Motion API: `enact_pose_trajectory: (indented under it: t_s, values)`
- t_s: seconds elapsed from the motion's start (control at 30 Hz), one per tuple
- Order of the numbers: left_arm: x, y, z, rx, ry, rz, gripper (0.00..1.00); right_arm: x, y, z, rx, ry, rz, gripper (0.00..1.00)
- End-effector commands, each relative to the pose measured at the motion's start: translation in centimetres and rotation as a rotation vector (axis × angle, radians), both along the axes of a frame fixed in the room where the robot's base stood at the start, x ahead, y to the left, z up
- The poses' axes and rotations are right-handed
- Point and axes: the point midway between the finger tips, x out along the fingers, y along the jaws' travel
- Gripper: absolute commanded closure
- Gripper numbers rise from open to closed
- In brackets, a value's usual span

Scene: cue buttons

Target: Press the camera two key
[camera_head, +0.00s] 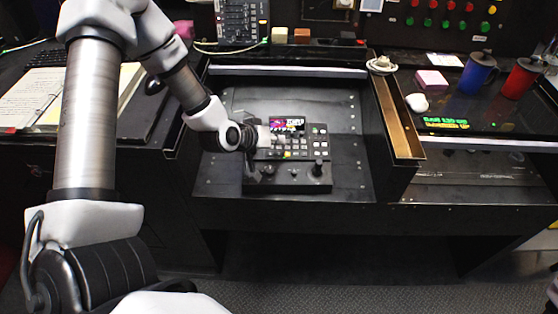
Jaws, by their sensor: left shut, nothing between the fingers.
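A black control panel (303,153) with a small lit colour screen (288,124), rows of small keys and a joystick (317,168) sits in a recessed bay of the dark desk. My left gripper (276,140) is shut and empty. It reaches in from the left over the panel's left part, just below the screen. It hides the keys on that side. I cannot read the key labels, so I cannot tell which is the camera two key, nor whether the fingers touch a key. My right gripper is not in view.
A raised edge with a brass-coloured trough (397,115) bounds the bay on the right. A blue mug (476,75), a red mug (521,78) and a pink block (432,80) stand on the right desk. An open binder (40,98) lies at left.

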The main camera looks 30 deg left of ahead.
Motion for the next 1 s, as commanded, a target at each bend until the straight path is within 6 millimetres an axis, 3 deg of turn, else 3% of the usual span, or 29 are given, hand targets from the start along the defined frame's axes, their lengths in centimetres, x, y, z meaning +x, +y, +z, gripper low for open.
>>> enact_pose_trajectory:
  t_s: [0.03,0.2,1.0]
  values:
    - [0.1,0.1,-1.5,0.000,0.000,0.000,1.00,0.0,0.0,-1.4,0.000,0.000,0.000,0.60]
    - [0.3,0.2,-3.0,-0.001,0.000,0.001,1.00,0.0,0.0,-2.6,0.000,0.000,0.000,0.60]
    - [0.3,0.2,-3.0,-0.001,0.001,0.000,1.00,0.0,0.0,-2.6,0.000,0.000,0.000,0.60]
